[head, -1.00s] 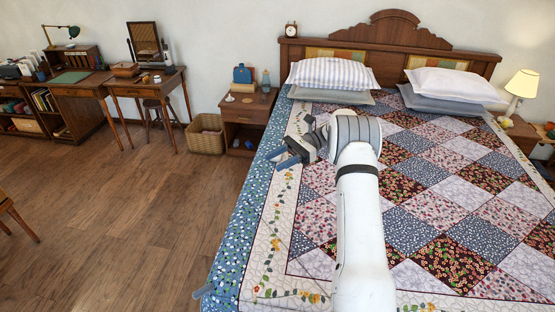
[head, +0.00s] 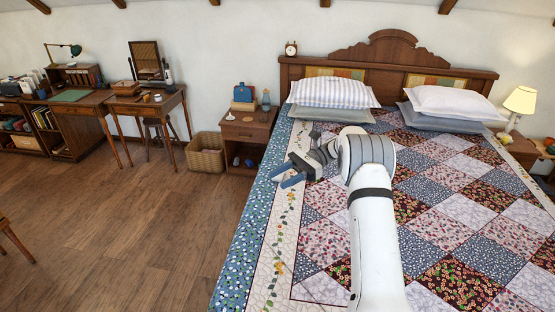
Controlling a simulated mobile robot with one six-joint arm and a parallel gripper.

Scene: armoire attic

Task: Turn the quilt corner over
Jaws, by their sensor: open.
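The patchwork quilt (head: 435,195) lies flat over the bed, with a cream floral band (head: 268,240) and a blue flowered border (head: 240,255) along its left side. No folded corner shows; the part under my arm is hidden. My gripper (head: 286,176) is above the quilt's left border, below the striped pillow. Its two blue-tipped fingers point left and are apart, with nothing between them. I cannot tell whether they touch the cloth.
A striped pillow (head: 331,92) and a white pillow (head: 455,103) lie on grey ones by the headboard (head: 390,58). A nightstand (head: 248,127) and a wicker basket (head: 206,152) stand left of the bed.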

